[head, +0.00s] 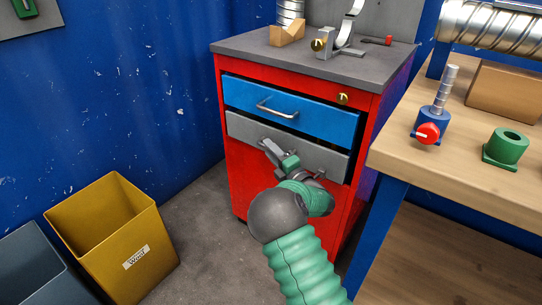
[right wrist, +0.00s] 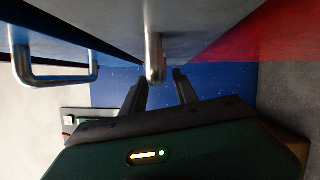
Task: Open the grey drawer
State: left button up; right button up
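The grey drawer (head: 240,128) is the lower of two drawers in a red cabinet, under the blue drawer. Its front stands slightly forward of the cabinet. Its metal bar handle (head: 320,176) is partly hidden by my right gripper (head: 273,150), which is at the left part of the handle. In the right wrist view the handle (right wrist: 154,62) is at the fingertips, seemingly between them. The two fingers of my right gripper (right wrist: 160,77) are apart, with a gap between them. Contact with the handle cannot be told. My left gripper is not in view.
The blue drawer (head: 310,112) with its own handle (head: 277,109) is just above. A wooden workbench (head: 405,155) stands close on the right. A yellow bin (head: 112,240) is at the left. Floor (head: 210,225) is free between bin and cabinet.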

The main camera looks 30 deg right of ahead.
jog(key=shift+w, duration=0.5)
jog(key=shift+w+d, duration=0.15)
jog(key=shift+d+f, duration=0.15)
jog(key=shift+d, duration=0.3)
jog(key=shift+a, duration=0.3)
grip_shut()
